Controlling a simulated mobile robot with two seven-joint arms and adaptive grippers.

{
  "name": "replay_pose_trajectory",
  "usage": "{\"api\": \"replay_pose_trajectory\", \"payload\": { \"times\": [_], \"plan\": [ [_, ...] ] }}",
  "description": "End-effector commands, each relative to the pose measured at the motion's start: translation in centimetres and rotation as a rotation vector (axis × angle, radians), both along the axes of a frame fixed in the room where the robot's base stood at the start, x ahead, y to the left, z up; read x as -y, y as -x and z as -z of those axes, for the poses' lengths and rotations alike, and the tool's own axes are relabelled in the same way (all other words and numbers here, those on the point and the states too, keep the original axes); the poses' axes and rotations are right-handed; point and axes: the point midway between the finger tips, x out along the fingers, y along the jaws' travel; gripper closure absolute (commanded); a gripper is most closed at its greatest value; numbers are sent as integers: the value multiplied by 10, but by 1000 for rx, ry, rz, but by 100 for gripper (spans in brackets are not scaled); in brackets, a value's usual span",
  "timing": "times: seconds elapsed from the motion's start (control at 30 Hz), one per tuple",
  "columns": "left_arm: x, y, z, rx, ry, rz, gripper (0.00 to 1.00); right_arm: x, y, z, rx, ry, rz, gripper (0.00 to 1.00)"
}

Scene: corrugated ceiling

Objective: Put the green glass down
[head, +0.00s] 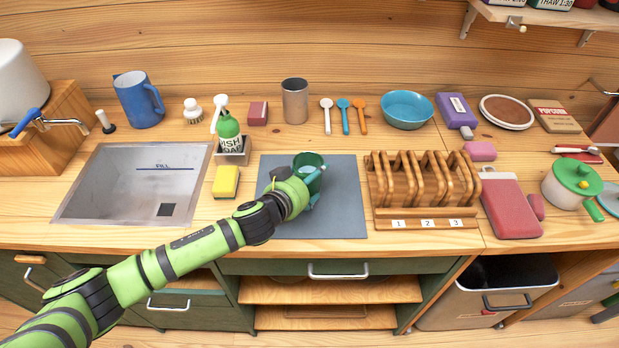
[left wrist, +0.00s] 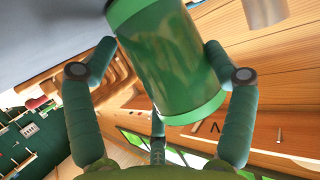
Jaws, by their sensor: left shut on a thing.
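The green glass (head: 309,161) is over the grey mat (head: 338,217) on the counter, in the middle of the head view. My left gripper (head: 312,183) is shut on it from the front. In the left wrist view the glass (left wrist: 168,62) fills the upper middle, with my left gripper's fingers (left wrist: 160,72) on both sides of it. The gripper hides part of the glass in the head view. I cannot tell whether its base touches the mat. My right gripper is not in view.
A wooden rack (head: 420,193) with numbered slots stands right of the mat. A sink (head: 125,185) and a yellow sponge (head: 226,182) lie to the left. A metal cup (head: 295,102) and several spoons stand behind. The mat's front part is bare.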

Motion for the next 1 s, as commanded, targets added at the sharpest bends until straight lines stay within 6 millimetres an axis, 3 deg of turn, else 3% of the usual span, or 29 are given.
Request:
{"api": "replay_pose_trajectory", "payload": {
  "times": [0.07,0.1,0.13,0.6,0.77,1.0],
  "plan": [
    [1,0,3,1,3,0,68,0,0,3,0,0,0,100],
    [0,0,3,-2,1,-1,8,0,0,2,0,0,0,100],
    [0,0,3,-1,0,0,0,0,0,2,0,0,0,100],
    [-1,1,-2,0,-1,0,0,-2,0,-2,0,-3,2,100],
    [-9,16,-6,-2,1,0,0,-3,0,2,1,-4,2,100],
    [-30,52,-23,-1,0,1,0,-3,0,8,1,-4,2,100]
  ]
}}
